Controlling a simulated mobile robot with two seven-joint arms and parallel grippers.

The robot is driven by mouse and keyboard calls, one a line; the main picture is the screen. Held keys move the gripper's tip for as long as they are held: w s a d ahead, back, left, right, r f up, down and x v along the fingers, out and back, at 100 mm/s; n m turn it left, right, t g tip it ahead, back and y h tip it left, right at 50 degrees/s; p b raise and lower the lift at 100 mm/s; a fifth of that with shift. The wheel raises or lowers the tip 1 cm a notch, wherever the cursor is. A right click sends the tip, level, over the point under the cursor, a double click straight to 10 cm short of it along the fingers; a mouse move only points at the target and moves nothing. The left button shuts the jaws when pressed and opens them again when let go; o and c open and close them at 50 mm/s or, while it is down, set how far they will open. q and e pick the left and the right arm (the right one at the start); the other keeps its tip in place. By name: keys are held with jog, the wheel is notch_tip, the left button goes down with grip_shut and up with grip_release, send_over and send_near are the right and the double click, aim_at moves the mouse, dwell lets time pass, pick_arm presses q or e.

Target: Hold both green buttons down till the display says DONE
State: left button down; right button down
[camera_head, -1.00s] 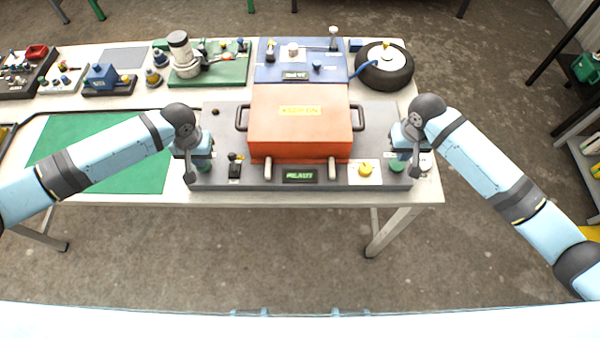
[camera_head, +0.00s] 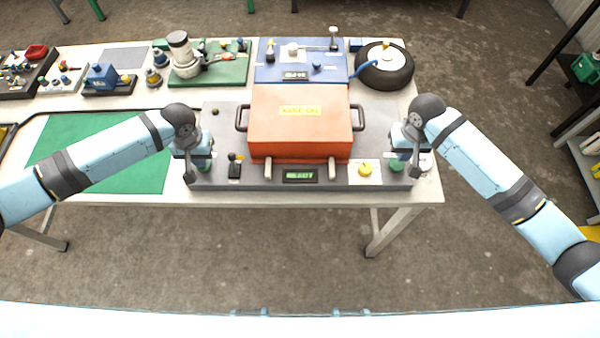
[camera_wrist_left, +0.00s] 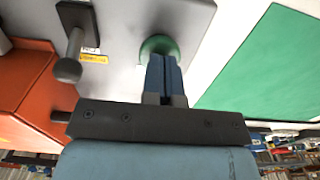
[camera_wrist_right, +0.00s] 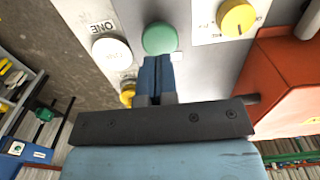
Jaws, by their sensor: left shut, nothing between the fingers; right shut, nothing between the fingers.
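The grey press station (camera_head: 222,120) carries an orange box-like cover (camera_head: 300,120) and a small display (camera_head: 300,176) with green text too blurred to read. The left green button (camera_wrist_left: 158,46) is partly hidden behind the fingertips of my left gripper (camera_wrist_left: 164,62), which is shut and empty. The right green button (camera_wrist_right: 159,38) lies just past the fingertips of my right gripper (camera_wrist_right: 156,62), also shut and empty. Both grippers point down at their buttons and look to be at or very near them; I cannot tell whether either button is pressed.
A black lever (camera_head: 235,166) stands beside the left button. A yellow knob (camera_head: 365,169) and a white button (camera_wrist_right: 111,50) flank the right one. A green mat (camera_head: 110,150) lies to the left. A blue panel (camera_head: 270,72) and a tyre (camera_head: 384,68) are behind.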

aim_at(397, 164)
jog(key=shift+f, duration=0.1)
jog(key=shift+f, duration=1.6)
jog(key=shift+r, duration=0.35)
pick_arm(q)
jog(key=shift+f, duration=0.1)
pick_arm(e)
jog(key=shift+f, duration=0.1)
pick_arm(q)
jog(key=shift+f, duration=0.6)
pick_arm(e)
jog(key=shift+f, duration=0.55)
